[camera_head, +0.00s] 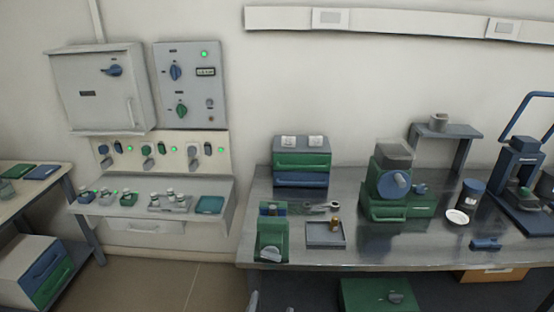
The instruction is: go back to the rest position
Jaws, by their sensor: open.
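My gripper (270,303) shows only as light grey fingertips at the bottom edge of the head view. The tips stand apart with nothing visible between them, so it is open and empty. They appear in front of the steel bench's front edge, below the small green unit (271,243). The rest of the gripper and my arm are out of view.
The steel bench (375,258) carries a small tray (325,235), a green machine (400,190), a dark jar (472,193), a white dish (457,217) and a blue press (520,165). A control console (150,215) stands left. A green box (375,295) sits below the bench. Floor (185,285) shows clear between console and bench.

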